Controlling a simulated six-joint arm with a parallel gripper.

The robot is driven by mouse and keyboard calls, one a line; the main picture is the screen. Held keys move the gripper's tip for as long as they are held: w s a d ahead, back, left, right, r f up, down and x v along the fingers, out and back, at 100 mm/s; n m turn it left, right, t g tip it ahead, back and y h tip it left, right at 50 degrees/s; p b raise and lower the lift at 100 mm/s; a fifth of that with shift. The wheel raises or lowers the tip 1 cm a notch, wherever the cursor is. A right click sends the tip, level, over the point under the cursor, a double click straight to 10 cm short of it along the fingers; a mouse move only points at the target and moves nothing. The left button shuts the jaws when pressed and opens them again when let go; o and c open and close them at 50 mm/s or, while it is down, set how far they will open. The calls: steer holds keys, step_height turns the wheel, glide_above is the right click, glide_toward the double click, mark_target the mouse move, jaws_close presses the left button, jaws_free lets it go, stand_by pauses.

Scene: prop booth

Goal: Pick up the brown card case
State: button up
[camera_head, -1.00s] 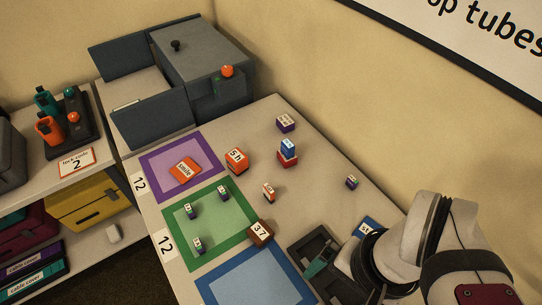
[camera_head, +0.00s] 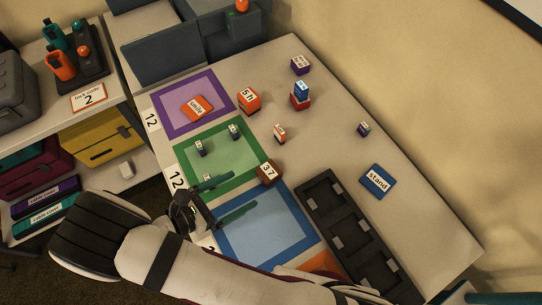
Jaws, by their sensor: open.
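The brown card case (camera_head: 268,172), a small box with a white label reading "37", sits at the right edge of the green mat, near the corner of the blue mat. My gripper (camera_head: 245,190) has two teal fingers, spread apart and empty. They point right towards the case, with the tips a little left of and below it in the picture. The upper finger passes over the lower edge of the green mat, the other over the blue mat. I cannot tell how high the fingers are above the table.
Small boxes stand on the green mat (camera_head: 246,176). An orange block (camera_head: 249,99), a small orange-and-white box (camera_head: 279,132) and a blue-on-red stack (camera_head: 301,95) stand behind the case. A black compartment tray (camera_head: 345,229) and blue "stand" box (camera_head: 377,181) lie right. My arm covers the table's front left.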

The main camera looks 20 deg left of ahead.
mark_target(264, 174)
steer(key=x, duration=1.1)
steer(key=shift+w+a, duration=0.1)
steer(key=shift+w, duration=0.35)
steer(key=c, duration=1.4)
steer(key=shift+c, duration=0.2)
steer(key=shift+r, duration=0.1)
